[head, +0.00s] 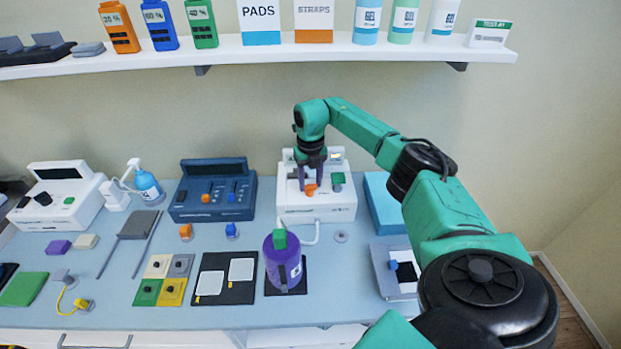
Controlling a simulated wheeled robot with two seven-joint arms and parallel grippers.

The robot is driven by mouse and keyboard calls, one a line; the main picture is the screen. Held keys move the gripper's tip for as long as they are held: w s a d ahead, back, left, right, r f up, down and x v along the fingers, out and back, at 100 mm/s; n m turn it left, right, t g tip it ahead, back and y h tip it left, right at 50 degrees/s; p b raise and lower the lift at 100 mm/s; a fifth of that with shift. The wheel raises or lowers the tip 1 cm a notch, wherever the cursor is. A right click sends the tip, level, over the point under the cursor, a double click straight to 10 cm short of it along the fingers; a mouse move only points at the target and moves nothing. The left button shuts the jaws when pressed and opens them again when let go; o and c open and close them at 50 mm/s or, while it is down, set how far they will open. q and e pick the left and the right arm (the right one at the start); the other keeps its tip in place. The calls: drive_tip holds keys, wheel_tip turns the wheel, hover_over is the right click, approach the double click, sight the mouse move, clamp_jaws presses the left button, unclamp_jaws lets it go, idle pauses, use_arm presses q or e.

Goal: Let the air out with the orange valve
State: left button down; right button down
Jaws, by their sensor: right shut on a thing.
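A white device (335,208) stands at the back of the table, right of centre. The orange valve (310,189) is on its front, left of a green knob (338,178). My right gripper (311,184) points down over the device from above, its dark purple fingers shut on the orange valve. The fingers and wrist hide part of the device's top and display. A white hose runs from the device's lower front towards a purple bottle-like thing (283,265) with a green top. My left gripper is not in view.
A dark blue console (213,188) with its own orange and blue knobs stands left of the white device. A blue box (382,202) is close on its right. Pads (241,270) and coloured tiles lie in front. A loaded shelf (270,51) hangs above.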

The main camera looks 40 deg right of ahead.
sight(310, 185)
drive_tip(key=shift+m, duration=0.6)
drive_tip(key=shift+c, duration=1.6)
unclamp_jaws()
wheel_tip(310, 185, up, 6)
drive_tip(key=shift+w+r+b, duration=0.1)
drive_tip(key=shift+r+b, duration=0.15)
drive_tip(key=shift+b, duration=0.95)
drive_tip(key=shift+r, duration=0.5)
drive_tip(key=shift+f, duration=0.1)
